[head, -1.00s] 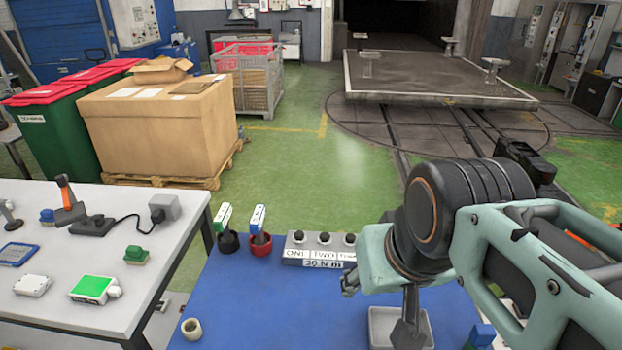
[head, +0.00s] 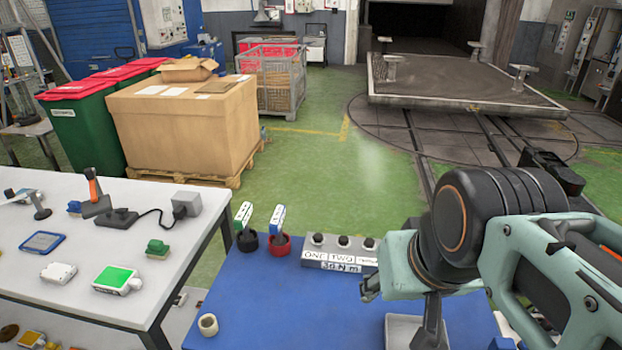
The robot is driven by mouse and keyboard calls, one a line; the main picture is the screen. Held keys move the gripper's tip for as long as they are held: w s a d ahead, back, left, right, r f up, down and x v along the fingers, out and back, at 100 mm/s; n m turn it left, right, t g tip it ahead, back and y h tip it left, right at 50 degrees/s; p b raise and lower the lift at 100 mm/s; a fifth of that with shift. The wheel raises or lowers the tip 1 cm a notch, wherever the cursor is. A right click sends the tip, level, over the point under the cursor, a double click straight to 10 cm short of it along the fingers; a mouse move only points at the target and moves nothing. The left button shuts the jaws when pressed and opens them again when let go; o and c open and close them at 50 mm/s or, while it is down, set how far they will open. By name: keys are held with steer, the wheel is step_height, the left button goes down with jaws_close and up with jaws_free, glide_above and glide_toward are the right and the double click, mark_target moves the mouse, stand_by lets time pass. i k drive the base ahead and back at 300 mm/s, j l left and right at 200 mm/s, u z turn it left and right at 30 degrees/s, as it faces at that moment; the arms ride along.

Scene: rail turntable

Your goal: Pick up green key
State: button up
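A white key-like piece with a green marking (head: 243,215) stands upright, slightly tilted, in a black cup (head: 247,241) at the back left of the blue table. Beside it, a similar piece with a blue marking (head: 277,219) stands in a red cup (head: 279,246). My gripper (head: 370,286) is over the blue table, right of both cups and apart from them. Only a small grey part of it shows beside my arm. Its fingers are mostly hidden, so its opening cannot be told.
A grey box (head: 340,255) with black knobs and "ONE", "TWO" labels stands right of the cups. A beige ring (head: 208,324) sits at the blue table's front left. A white table (head: 60,295) at the left holds several items. A grey tray (head: 402,332) is partly under my arm.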

mark_target(240, 223)
steer(key=i+j+z, duration=0.15)
steer(key=j, duration=0.7)
steer(key=j+z, duration=0.15)
steer(key=j, duration=1.15)
steer(key=k+j+z, duration=0.15)
steer(key=j, duration=0.9)
steer(key=i+l, duration=0.1)
steer(key=l, duration=0.35)
steer(key=i+l, duration=0.1)
steer(key=l, duration=0.4)
steer(key=u, duration=0.05)
